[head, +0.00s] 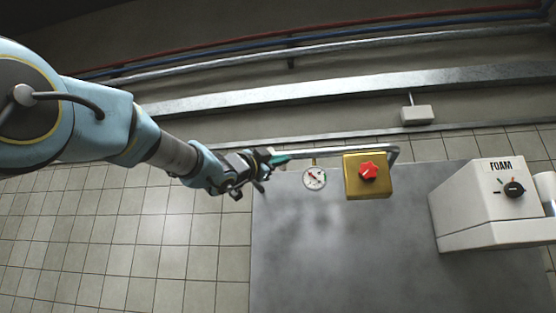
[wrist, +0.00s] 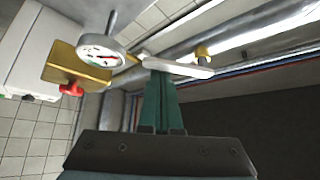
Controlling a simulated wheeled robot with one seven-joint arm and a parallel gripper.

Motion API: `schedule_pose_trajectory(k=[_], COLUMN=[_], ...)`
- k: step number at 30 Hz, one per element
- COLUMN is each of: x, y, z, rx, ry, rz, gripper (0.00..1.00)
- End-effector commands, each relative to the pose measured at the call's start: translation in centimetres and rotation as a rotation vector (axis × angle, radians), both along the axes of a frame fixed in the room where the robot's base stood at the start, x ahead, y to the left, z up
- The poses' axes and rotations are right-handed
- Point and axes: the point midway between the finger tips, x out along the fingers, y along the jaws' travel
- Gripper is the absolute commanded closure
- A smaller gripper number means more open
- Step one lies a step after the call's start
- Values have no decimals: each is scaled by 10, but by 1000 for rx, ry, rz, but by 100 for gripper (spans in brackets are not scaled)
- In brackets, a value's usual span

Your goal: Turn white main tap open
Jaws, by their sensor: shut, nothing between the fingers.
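The white main tap (wrist: 185,68) shows in the wrist view as a flat white lever lying roughly across the picture, just beyond my fingertips. A small brass-coloured part (wrist: 203,51) shows behind its right end. My gripper (wrist: 159,75) has green fingers, shut together with nothing between them. The fingertips meet the lever in the picture, left of its middle; I cannot tell whether they touch it. In the head view my gripper (head: 280,160) is at the far left corner of the grey worktop, and I cannot make out the lever there.
A round gauge (head: 314,178) and a brass box (head: 382,188) with a red knob (head: 368,172) are right of my gripper, by a metal pipe (head: 345,151). A white FOAM machine (head: 465,215) stands further right. The worktop's (head: 340,260) front is clear.

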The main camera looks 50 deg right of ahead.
Motion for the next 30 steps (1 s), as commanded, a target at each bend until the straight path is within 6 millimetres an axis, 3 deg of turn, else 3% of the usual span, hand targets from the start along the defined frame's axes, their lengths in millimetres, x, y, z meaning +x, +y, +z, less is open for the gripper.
schedule_pose_trajectory(k=[30], x=[17], y=[15], z=[-12], rx=[1], ry=[3], rz=[8], gripper=[100])
